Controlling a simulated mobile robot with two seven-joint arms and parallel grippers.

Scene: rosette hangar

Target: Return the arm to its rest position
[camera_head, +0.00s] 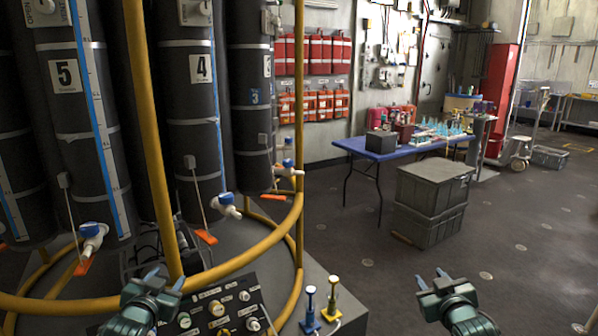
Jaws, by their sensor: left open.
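My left gripper (165,279) is at the lower left, in front of the control panel (217,312) and the yellow rail. Its two fingers point up and stand apart, with nothing between them. My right gripper (430,278) is at the lower right, over the dark floor. Its fingers are spread apart and hold nothing. Both grippers are clear of each other, and only the ends of my arms show.
Tall black cylinders (75,100) numbered 5 and 4 stand at the left behind yellow rails (250,252). Blue and yellow plungers (310,308) stand beside the panel. Stacked grey crates (432,205) and a blue table (350,146) stand farther back. Open floor (520,250) lies right.

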